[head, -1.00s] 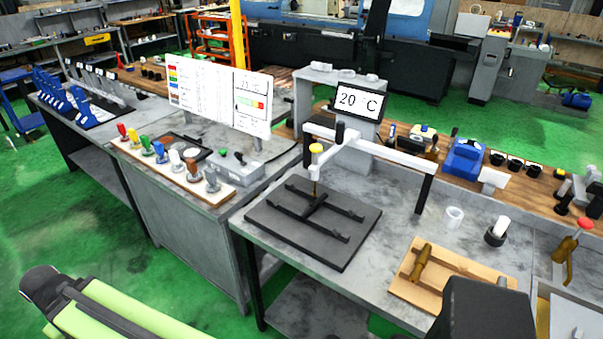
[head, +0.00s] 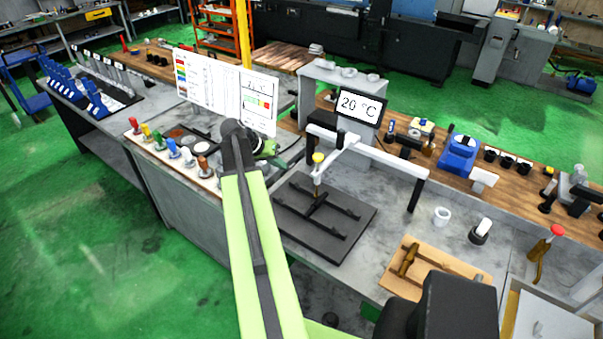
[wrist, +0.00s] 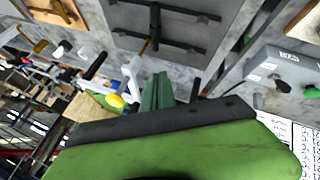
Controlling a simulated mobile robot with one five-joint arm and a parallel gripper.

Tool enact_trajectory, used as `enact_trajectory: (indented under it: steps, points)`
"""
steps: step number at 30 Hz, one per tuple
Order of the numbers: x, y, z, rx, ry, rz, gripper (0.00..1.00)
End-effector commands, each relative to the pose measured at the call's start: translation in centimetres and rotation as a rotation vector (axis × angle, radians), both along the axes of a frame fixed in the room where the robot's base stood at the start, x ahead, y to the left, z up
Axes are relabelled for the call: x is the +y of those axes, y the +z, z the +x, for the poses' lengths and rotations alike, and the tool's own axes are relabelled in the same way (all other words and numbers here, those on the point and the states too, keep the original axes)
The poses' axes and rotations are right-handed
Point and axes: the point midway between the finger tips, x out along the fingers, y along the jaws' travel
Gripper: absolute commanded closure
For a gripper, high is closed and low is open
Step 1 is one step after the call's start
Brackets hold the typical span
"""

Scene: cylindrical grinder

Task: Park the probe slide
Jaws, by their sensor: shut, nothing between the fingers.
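The probe slide is a pale beam (head: 385,158) carried on dark posts above a black plate (head: 345,232). In the wrist view the yellow knob (wrist: 115,100), the pale beam (wrist: 132,70) and the plate (wrist: 190,28) appear tipped over. My gripper (wrist: 158,78) is shut and empty, apart from the knob, which lies to its left. In the head view my arm's upper end covers part of the bench left of the slide, and my fingers are hard to make out.
A sign reading 20 °C (head: 358,105) stands behind the slide. A rack of coloured-handled tools (head: 188,160) and a white chart board (head: 225,90) are to the left.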

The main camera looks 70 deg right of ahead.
Motion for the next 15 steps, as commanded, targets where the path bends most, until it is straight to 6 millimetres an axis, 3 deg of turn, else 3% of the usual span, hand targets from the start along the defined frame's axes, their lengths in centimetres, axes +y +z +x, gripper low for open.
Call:
enact_trajectory:
  steps: [15]
  points:
    - [-4.5, -8.7, -3.6, -0.001, 0.001, 0.003, 1.00]
